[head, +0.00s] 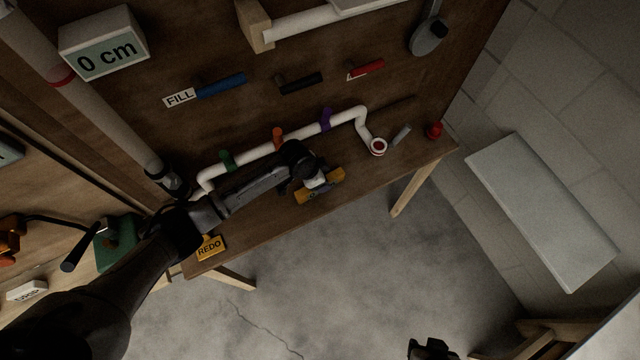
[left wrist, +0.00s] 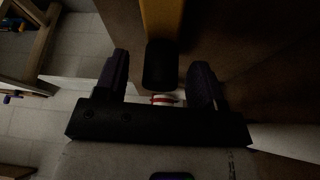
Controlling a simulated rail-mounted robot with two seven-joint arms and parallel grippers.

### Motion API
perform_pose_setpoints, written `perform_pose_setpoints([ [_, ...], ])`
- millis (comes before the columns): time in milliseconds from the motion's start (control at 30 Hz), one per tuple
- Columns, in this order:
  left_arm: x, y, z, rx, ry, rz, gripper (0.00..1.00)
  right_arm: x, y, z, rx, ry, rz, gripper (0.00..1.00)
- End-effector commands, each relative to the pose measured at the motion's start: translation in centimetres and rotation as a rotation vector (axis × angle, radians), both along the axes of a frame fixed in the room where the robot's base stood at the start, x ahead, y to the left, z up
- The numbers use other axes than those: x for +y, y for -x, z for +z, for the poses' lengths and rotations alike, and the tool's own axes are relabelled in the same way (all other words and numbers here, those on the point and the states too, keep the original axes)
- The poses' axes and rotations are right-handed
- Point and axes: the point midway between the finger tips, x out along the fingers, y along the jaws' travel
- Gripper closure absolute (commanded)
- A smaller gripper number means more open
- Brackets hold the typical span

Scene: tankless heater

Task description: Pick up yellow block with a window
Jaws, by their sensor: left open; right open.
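A yellow block (head: 337,178) lies near the front edge of the wooden workbench in the head view. My left gripper (head: 312,184) is over it and hides its middle, so I cannot make out the window. In the left wrist view a yellow bar with a dark end (left wrist: 162,20) shows ahead, between the lines of the fingers; it is likely the block. My left gripper (left wrist: 158,82) is open there, its fingers apart, and no grip on the block shows. My right gripper (head: 430,350) is open and empty at the bottom edge of the head view, far from the block.
A white pipe (head: 255,153) with green, orange and purple valves runs behind the block, ending in a red-rimmed opening (head: 378,147). A small grey piece (head: 401,135) and a red object (head: 434,131) lie at right. A yellow REDO sign (head: 209,248) hangs at the front left.

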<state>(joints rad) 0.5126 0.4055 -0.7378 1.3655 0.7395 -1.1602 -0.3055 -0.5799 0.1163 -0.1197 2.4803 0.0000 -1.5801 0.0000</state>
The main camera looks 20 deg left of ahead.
Motion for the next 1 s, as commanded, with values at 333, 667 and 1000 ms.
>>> perform_pose_setpoints([
  [333,0.01,0.00,0.04,0.000,0.000,0.000,0.64,0.06,0.00,-0.01,0.000,-0.002,-0.002,0.57],
  [667,0.02,0.00,0.04,0.000,0.000,0.000,0.95,-0.12,0.00,-0.02,0.000,0.005,0.004,0.57],
  [1000,0.01,-0.03,0.30,-0.001,0.001,0.000,1.00,-0.24,0.01,0.00,0.001,0.009,0.007,0.57],
])
